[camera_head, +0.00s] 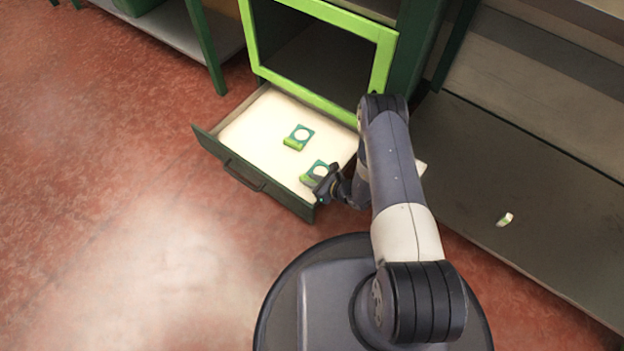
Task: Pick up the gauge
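Two green gauges with round white faces are in the open drawer (240,130). One gauge (298,138) lies near the drawer's middle, with clear space around it. The other gauge (316,172) is near the drawer's front right corner. My gripper (325,188) is at the near right edge of this second gauge and overlaps it in the picture. Whether it touches the gauge is unclear. The fingers are small and dark, so their opening cannot be made out. My arm hides the drawer's right side.
A bright green frame (310,98) stands above the back of the drawer. The drawer front with its handle (245,178) faces the red floor (120,200). A small pale and green object (505,219) lies on the grey surface at right.

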